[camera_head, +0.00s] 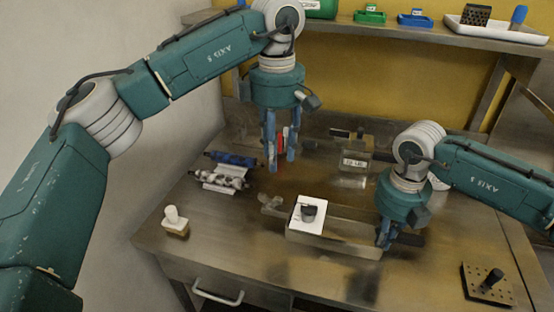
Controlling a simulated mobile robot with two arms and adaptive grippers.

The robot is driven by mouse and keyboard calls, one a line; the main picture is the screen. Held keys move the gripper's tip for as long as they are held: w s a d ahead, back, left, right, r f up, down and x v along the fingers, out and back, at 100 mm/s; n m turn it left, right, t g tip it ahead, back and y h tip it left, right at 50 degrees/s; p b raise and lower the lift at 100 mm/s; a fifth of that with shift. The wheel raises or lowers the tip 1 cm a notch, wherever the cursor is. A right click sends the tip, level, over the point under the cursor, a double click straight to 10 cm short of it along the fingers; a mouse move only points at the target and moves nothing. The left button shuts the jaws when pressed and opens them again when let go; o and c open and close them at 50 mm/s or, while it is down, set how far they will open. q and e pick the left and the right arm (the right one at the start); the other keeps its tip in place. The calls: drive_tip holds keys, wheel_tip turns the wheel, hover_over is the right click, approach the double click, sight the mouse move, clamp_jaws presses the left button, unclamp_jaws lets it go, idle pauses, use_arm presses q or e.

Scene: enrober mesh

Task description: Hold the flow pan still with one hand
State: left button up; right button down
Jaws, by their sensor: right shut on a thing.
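The enrober stands on the steel table, with a low steel front housing (340,241) that carries a white panel with a black knob (309,211). Brown, shiny surfaces show behind it; I cannot tell which part is the flow pan. My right gripper (386,238) is low at the right end of this housing, shut on a dark handle (412,239) that sticks out to the right. The fingers hide part of the handle. My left gripper (280,163) points down above the back left of the enrober. Its fingers are apart, and a red part shows between or behind them.
Rollers with blue and white parts (228,172) lie at the left. A white-topped brush or scraper (175,221) stands at the front left. A steel box (355,168) with a label is behind. A shelf with bins runs along the back.

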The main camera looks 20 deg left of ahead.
drive_tip(key=c, duration=1.8)
unclamp_jaws()
drive_tip(key=shift+c, duration=0.2)
